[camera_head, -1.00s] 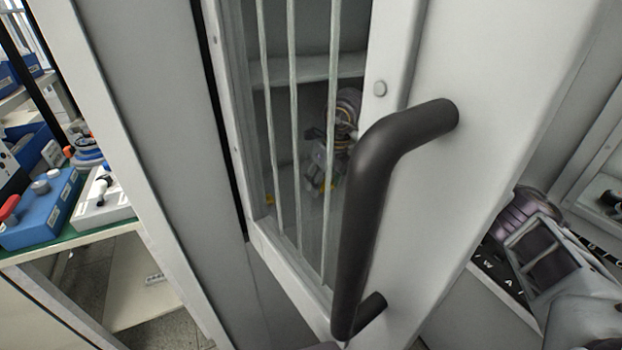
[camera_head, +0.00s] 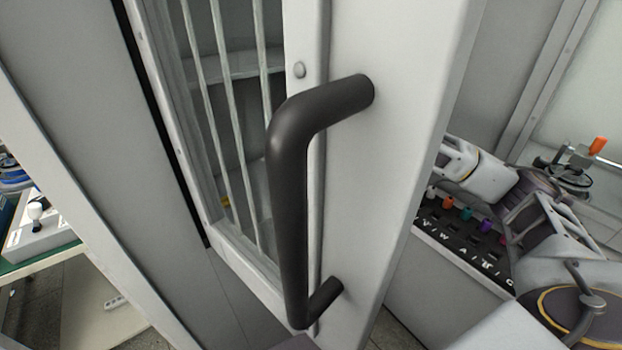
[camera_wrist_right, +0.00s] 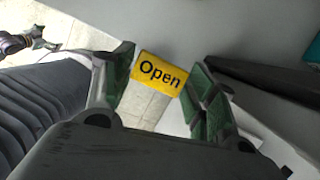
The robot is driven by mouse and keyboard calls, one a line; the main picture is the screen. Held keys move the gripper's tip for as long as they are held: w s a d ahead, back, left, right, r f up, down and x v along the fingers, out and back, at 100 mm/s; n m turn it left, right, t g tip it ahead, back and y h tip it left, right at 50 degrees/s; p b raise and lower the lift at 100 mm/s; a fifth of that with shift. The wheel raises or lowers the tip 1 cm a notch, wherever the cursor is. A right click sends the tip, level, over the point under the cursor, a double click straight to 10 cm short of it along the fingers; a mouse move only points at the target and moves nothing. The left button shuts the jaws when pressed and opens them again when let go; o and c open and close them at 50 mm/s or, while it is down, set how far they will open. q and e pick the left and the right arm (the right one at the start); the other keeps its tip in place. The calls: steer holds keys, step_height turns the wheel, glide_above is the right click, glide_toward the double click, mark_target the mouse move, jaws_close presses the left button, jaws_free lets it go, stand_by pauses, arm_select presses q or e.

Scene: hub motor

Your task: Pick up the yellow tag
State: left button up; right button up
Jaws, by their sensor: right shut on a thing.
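The yellow tag (camera_wrist_right: 160,73) with the black word "Open" is in the right wrist view, between the fingertips of my right gripper (camera_wrist_right: 157,80). The gripper is shut on it, with a green-lined finger on each side. The tag's face shows. In the head view I cannot make out the tag or its hold. My left gripper is not in view.
A white cabinet door with a barred window and a dark handle (camera_head: 290,190) fills the head view's middle. Right of it stands a black lettered board (camera_head: 460,240) with coloured pieces. A bench with a white device (camera_head: 38,232) is at the left.

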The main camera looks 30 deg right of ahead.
steer(key=shift+s+d, duration=0.15)
steer(key=shift+d, duration=0.05)
stand_by(0.9)
